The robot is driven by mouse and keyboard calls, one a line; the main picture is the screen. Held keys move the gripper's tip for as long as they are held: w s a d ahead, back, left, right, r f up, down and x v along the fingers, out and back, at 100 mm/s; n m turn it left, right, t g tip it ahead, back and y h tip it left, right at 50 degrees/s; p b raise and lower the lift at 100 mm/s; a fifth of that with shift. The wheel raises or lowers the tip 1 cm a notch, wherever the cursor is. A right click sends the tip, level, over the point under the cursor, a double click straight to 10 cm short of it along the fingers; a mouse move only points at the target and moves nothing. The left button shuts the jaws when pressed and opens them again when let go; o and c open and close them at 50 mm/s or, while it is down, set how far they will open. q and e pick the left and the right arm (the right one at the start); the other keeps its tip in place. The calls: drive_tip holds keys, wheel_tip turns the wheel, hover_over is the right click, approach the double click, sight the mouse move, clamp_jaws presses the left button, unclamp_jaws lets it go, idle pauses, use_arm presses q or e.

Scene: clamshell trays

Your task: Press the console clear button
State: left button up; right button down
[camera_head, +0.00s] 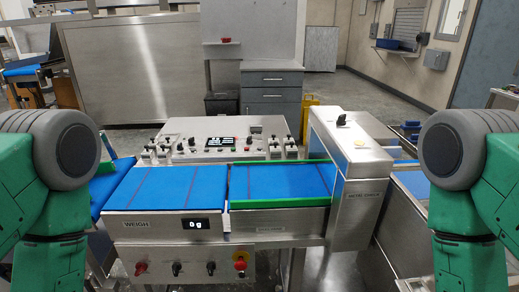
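A metal console (185,126) stands behind the blue belts, with a small lit display (220,142) and several knobs and small buttons on its sloped face. The button labels are too small to read, so I cannot tell which one is the clear button. My two green and grey arms show at the left and right edges. Neither gripper is in view, and nothing of mine touches the console.
A blue weigh belt (165,188) with a 0 g readout (196,223) lies in front of the console. A green-railed blue belt (285,181) runs right into the metal check housing (352,190). A red emergency knob (240,260) sits on the lower front panel (190,252).

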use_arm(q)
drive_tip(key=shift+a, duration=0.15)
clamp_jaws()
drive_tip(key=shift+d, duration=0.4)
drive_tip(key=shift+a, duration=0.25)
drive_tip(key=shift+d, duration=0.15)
